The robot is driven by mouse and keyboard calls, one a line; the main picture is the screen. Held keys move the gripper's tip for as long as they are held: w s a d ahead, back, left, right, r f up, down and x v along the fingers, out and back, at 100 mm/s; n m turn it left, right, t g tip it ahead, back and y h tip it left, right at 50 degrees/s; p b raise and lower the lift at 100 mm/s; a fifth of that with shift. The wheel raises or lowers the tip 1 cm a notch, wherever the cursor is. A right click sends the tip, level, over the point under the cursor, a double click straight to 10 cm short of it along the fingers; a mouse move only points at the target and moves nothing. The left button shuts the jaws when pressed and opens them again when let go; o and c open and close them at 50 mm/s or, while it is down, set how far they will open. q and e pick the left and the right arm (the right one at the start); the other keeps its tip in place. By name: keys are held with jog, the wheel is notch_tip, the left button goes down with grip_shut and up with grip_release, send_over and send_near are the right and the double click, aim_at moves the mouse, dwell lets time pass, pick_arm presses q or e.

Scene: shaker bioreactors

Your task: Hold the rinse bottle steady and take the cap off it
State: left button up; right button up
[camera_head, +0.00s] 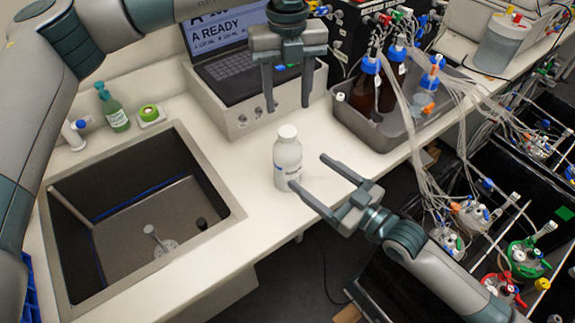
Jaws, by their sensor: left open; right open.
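The rinse bottle (287,165) is white with a label and stands upright on the white bench, right of the sink. Its white cap (288,132) is on its top. My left gripper (288,108) is open and points down, above and behind the bottle in the picture, with nothing between its fingers. My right gripper (307,171) is open and comes in from the lower right. Its fingers point toward the bottle, the nearer fingertip overlapping the bottle's lower right edge in the picture. I cannot tell whether it touches.
A sink (140,215) lies left of the bottle. A green soap bottle (112,107) stands behind it. A laptop (225,55) sits on a grey box at the back. A metal tray (385,138) with tubed bottles is at right. The bench edge is close in front.

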aim_at(288, 156)
jog(key=x, duration=0.9)
jog(key=shift+a, duration=0.1)
